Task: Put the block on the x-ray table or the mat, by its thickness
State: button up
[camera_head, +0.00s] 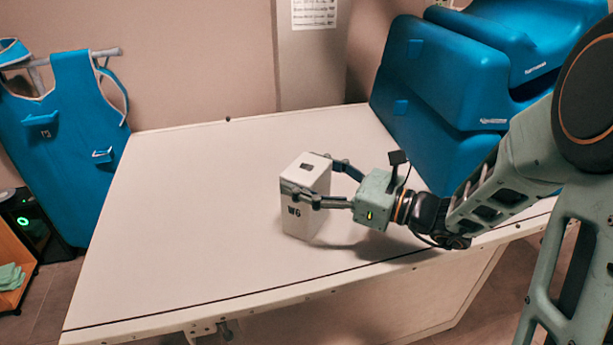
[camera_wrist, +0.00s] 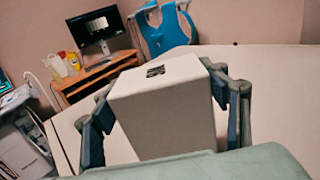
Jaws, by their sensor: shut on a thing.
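The block (camera_head: 304,215) is a tall white box with dark lettering that looks like W6 on its side and a dark mark on top. It stands upright at the right half of the white x-ray table (camera_head: 190,220); I cannot tell whether its base touches the top. My gripper (camera_head: 307,176) is shut on the block from the right, one finger on each side of its upper part. In the wrist view the block (camera_wrist: 165,110) fills the space between both fingers. I see no mat in either view.
Blue padded furniture (camera_head: 430,105) stands at the table's back right. A blue apron (camera_head: 75,130) hangs at the left. The table's left half is bare. The wrist view shows a wooden desk (camera_wrist: 95,75) with a monitor (camera_wrist: 97,27) and a machine (camera_wrist: 20,140) at left.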

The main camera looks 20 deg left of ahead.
jog(key=shift+r, duration=0.1)
jog(key=o, duration=2.1)
jog(key=v, duration=1.2)
jog(key=shift+p, duration=0.4)
